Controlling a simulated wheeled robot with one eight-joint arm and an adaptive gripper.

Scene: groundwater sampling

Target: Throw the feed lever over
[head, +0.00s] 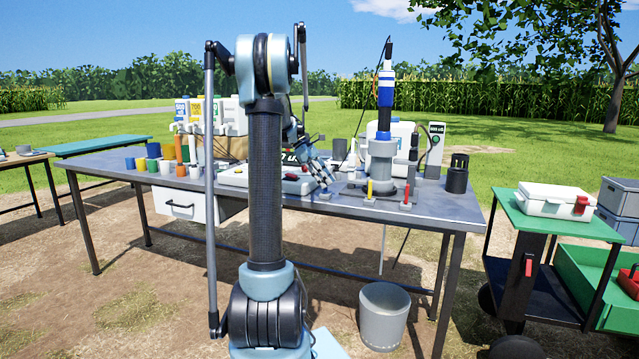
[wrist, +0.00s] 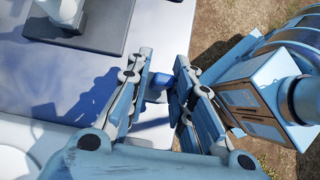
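My gripper (head: 322,176) is over the front part of the grey table, right of the white instrument panel. In the wrist view its two fingers (wrist: 164,60) stand apart with a narrow gap. A small blue-looking piece (wrist: 157,85) shows in the gap near the table edge; I cannot tell whether the fingers touch it, or whether it is the feed lever. A small grey block (head: 325,195) sits on the table's front edge below my gripper. A yellow upright handle (head: 369,188) and a red-tipped one (head: 406,196) stand to the right. No lever is clearly labelled as the feed lever.
The white panel (head: 262,184) lies left of my gripper. A grey and blue pump column (head: 383,150) stands at the right on a dark plate. Colored cups stand on the left. A metal bucket (head: 383,318) is on the ground in front, and a green cart (head: 540,215) is at the right.

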